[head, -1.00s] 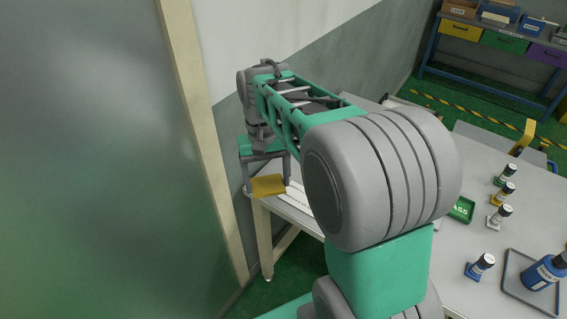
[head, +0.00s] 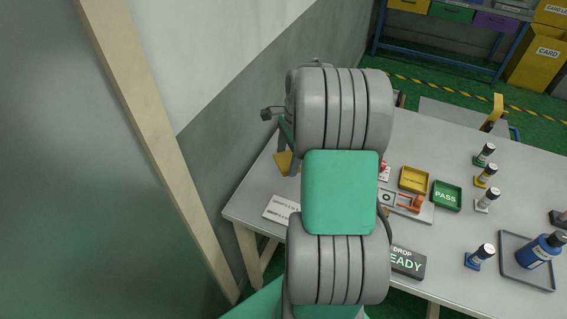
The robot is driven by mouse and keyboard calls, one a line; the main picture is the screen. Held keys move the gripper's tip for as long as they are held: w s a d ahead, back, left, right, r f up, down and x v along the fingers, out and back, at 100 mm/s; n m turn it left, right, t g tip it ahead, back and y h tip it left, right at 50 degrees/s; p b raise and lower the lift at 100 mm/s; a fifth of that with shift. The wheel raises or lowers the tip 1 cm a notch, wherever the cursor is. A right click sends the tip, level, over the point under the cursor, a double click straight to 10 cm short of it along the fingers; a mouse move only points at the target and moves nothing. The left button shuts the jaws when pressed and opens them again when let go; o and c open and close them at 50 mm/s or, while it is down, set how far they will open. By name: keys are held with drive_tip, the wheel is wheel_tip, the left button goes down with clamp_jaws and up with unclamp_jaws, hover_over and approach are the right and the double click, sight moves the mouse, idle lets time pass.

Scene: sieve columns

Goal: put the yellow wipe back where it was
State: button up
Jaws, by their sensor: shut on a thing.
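The yellow wipe (head: 286,163) shows partly in the head view, over the left part of the grey table (head: 252,193). My gripper (head: 284,154) is shut on it, with one finger visible at the wipe. The rest of the gripper and of the wipe is hidden behind my own arm. I cannot tell whether the wipe touches the table or hangs above it.
A white card (head: 280,209) lies near the table's left edge. A yellow tray (head: 414,179), a green PASS tray (head: 446,195) and a dark READY sign (head: 407,262) stand right of my arm. Small bottles (head: 485,200) and a blue bottle (head: 541,250) in a grey tray (head: 509,264) are further right.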

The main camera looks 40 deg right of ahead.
sight(284, 159)
drive_tip(key=w+f, duration=0.1)
drive_tip(key=f, duration=0.1)
drive_tip(key=w+d+f, duration=0.1)
drive_tip(key=w+f, duration=0.2)
drive_tip(key=shift+d+f, duration=0.3)
drive_tip(key=shift+d, duration=0.1)
drive_tip(key=shift+f+p, duration=0.55)
drive_tip(key=shift+f, duration=1.2)
drive_tip(key=o, duration=1.2)
drive_tip(key=shift+w, duration=0.1)
drive_tip(key=shift+r, duration=0.1)
